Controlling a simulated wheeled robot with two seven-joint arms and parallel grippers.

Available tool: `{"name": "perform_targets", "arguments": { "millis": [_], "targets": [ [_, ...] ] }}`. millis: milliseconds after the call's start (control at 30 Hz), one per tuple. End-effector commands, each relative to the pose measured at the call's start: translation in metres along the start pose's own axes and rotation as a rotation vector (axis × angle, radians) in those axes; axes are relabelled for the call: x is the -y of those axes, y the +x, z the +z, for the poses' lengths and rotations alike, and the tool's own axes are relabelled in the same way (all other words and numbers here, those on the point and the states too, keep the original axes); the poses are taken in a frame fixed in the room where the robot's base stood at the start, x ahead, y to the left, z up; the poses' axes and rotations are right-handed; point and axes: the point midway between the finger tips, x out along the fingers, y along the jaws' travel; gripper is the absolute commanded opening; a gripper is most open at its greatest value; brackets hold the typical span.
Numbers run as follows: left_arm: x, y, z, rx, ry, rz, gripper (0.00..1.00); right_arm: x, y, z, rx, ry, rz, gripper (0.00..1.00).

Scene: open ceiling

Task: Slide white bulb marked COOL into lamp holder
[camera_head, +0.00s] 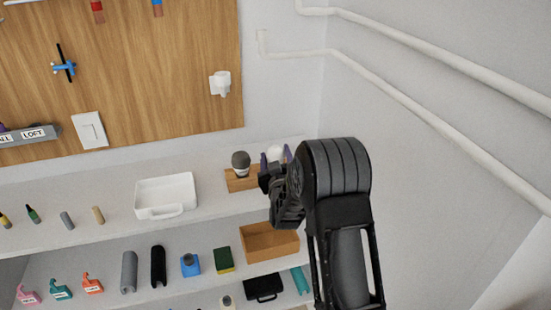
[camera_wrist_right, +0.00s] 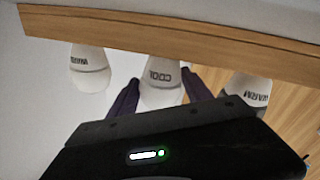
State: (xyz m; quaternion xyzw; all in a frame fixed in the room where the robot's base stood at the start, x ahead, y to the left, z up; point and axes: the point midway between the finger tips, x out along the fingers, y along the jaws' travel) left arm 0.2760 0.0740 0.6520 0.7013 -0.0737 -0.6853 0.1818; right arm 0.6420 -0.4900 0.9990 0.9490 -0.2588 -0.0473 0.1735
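The white bulb marked COOL (camera_wrist_right: 162,84) stands at the wooden rack (camera_wrist_right: 160,39), between the purple fingers of my right gripper (camera_wrist_right: 161,88). The fingers are open on either side of it, with narrow gaps showing. In the head view the bulb (camera_head: 275,152) shows as a pale dome between the fingers of my right gripper (camera_head: 276,158); the wrist hides its lower part. The white lamp holder (camera_head: 221,84) is mounted on the wooden wall panel, up and left of the gripper. My left gripper is not in view.
Two bulbs marked WARM flank the COOL one, at left (camera_wrist_right: 88,67) and right (camera_wrist_right: 248,94). White pipes (camera_head: 400,100) run along the right wall.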

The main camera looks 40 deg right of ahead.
Motion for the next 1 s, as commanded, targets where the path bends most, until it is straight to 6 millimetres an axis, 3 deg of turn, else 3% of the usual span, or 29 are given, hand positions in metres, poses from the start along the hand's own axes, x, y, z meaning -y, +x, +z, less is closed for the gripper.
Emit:
{"name": "perform_targets", "arguments": {
  "millis": [533,833,1000],
  "targets": [
    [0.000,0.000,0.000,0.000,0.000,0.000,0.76,0.000,0.000,0.000,0.000,0.000,0.000,0.12],
    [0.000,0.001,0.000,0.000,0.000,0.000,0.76,-0.001,0.000,-0.003,-0.001,0.001,0.001,0.11],
    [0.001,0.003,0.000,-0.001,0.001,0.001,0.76,-0.007,0.000,-0.021,-0.005,0.002,0.002,0.11]
  ]
}}
